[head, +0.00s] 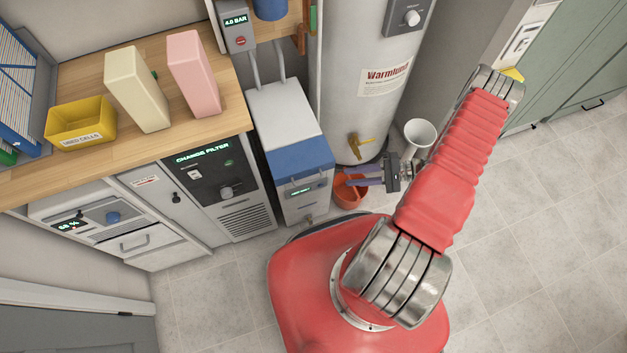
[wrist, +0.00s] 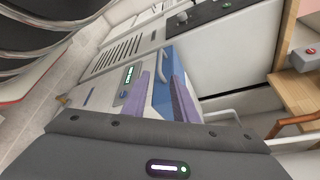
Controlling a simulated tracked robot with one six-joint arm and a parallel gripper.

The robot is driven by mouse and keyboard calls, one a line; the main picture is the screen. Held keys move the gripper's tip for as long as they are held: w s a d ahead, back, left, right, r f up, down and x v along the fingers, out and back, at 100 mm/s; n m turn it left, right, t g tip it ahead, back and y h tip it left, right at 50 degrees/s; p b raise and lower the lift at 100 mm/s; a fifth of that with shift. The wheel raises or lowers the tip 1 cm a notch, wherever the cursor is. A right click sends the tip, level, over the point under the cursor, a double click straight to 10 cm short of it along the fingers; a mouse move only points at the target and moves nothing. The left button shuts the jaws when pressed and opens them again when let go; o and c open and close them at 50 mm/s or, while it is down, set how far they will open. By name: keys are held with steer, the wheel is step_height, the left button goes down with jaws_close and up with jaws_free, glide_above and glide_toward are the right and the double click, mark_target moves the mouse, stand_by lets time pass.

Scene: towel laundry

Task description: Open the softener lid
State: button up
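The softener appears to be the white cabinet (head: 289,118) with a blue sloped front section (head: 298,158), standing between the counter and the grey tank. In the wrist view the blue section (wrist: 168,88) carries a pale bar handle (wrist: 162,64), with a small lit display beside it. The blue section looks closed. My gripper (head: 350,176) is just right of the cabinet's front, with its purple fingers pointing at it. In the wrist view the fingers of my gripper (wrist: 162,92) stand apart with nothing between them. They overlap the cabinet front; I cannot tell whether they touch it.
An orange bucket (head: 349,197) stands on the floor below my gripper. The grey tank (head: 370,60) has a brass valve (head: 354,148) low on its front. A white funnel-like cup (head: 420,133) is near my arm. Pipes rise behind the cabinet. The floor at right is clear.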

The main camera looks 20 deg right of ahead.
glide_toward(302, 165)
steer(key=s+a+f, duration=0.2)
steer(key=a+f, duration=0.2)
steer(key=a, duration=0.3)
steer(key=shift+s, duration=0.3)
steer(key=shift+d, duration=0.1)
steer(key=shift+c, duration=0.6)
jaws_close()
steer(key=shift+f, duration=0.1)
steer(key=shift+s, duration=0.1)
stand_by(0.5)
